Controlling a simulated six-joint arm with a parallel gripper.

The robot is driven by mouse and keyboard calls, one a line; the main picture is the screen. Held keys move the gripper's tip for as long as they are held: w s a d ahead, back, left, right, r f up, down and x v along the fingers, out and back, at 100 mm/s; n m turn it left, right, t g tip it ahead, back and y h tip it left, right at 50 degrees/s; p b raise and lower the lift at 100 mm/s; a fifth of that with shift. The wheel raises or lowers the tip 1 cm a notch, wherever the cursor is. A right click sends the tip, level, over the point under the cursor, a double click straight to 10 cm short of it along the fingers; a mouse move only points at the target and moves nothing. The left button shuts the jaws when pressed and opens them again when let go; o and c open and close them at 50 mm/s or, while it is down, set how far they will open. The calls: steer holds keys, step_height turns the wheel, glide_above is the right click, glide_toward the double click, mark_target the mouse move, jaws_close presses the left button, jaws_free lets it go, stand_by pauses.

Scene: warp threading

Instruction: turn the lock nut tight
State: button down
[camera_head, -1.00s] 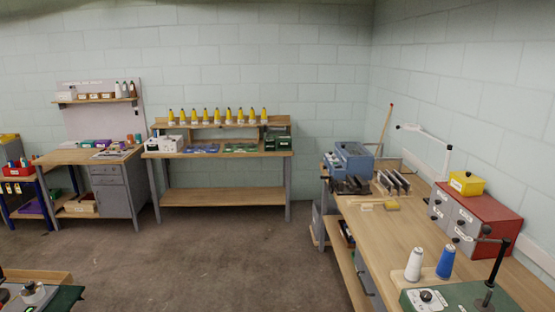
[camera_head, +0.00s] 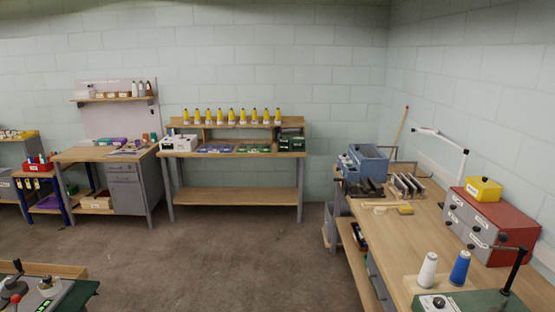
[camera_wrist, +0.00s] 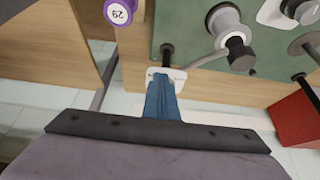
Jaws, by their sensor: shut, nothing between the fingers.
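In the wrist view my gripper (camera_wrist: 163,88) shows as narrow blue fingers, shut and empty, in front of a dark bar. Just past the fingertips is a small white plate on wood. A green panel (camera_wrist: 190,35) lies beyond, carrying a grey round knob with a black end (camera_wrist: 239,55) and a thin rod. Which of these round parts is the lock nut I cannot tell. The gripper looks apart from them. In the head view a green machine (camera_head: 470,301) with a black post stands at the lower right. My gripper does not show there.
A purple spool marked 29 (camera_wrist: 121,10) and a red block (camera_wrist: 297,118) flank the wrist view. In the head view, a white cone (camera_head: 427,271), a blue cone (camera_head: 459,268) and red drawers (camera_head: 490,225) stand on the right bench. The floor between benches is clear.

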steer(key=shift+w+r+p, duration=0.15)
steer(key=shift+w+p, duration=0.2)
steer(key=shift+w, duration=0.45)
steer(key=shift+a+b, duration=0.4)
steer(key=shift+b, duration=0.15)
step_height(320, 180, up, 6)
steer(key=p, duration=0.4)
steer(key=shift+p, duration=0.3)
steer(key=shift+w+a, duration=0.1)
